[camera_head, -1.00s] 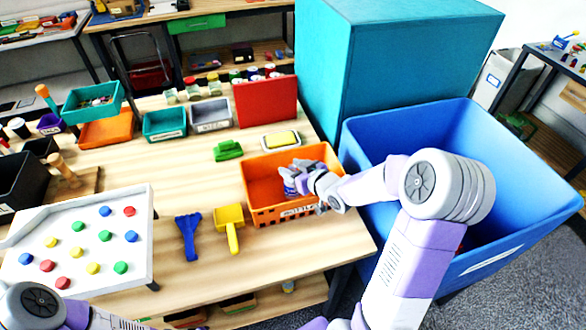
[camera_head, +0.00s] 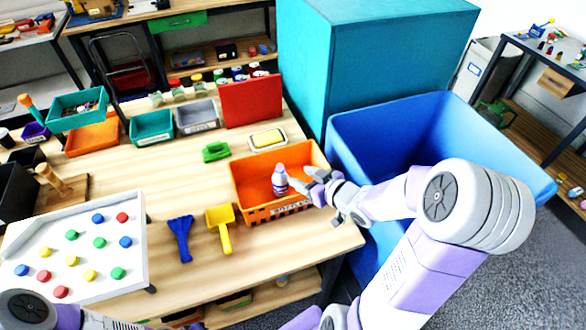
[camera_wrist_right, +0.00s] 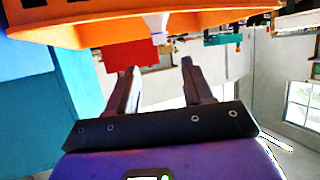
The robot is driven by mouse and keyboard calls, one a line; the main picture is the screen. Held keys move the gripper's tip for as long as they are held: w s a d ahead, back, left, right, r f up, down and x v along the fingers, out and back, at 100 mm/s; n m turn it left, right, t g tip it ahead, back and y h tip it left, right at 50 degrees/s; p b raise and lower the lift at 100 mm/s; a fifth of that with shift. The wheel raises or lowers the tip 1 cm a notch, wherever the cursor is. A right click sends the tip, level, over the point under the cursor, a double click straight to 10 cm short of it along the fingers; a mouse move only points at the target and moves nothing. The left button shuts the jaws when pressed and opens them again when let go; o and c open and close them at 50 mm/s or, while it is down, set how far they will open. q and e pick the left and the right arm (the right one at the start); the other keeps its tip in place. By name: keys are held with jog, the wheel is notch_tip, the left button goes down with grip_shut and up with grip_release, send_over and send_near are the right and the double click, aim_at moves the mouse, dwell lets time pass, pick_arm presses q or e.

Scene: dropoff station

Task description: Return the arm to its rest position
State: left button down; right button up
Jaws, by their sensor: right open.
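My right gripper (camera_head: 318,190) is open and empty at the right end of the orange basket (camera_head: 246,206). In the right wrist view its two fingers (camera_wrist_right: 158,85) stand apart with nothing between them. A small purple and white bottle (camera_head: 280,180) stands upright in the basket, left of the fingertips and apart from them. The orange basket also shows in the right wrist view (camera_wrist_right: 200,20) along the top. Part of my left arm shows at the lower left of the head view, but the left gripper is out of view.
A large blue bin (camera_head: 400,130) stands right of the table, under my right arm. A teal cabinet (camera_head: 370,60) rises behind. A yellow scoop (camera_head: 220,218) and a blue scraper (camera_head: 180,235) lie left of the basket. A white tray with colored knobs (camera_head: 120,215) is at left.

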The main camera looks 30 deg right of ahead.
jog(key=shift+s+d+r, duration=0.1)
jog(key=shift+s+r, duration=0.1)
jog(key=shift+s, duration=0.4)
jog(key=shift+r, duration=0.1)
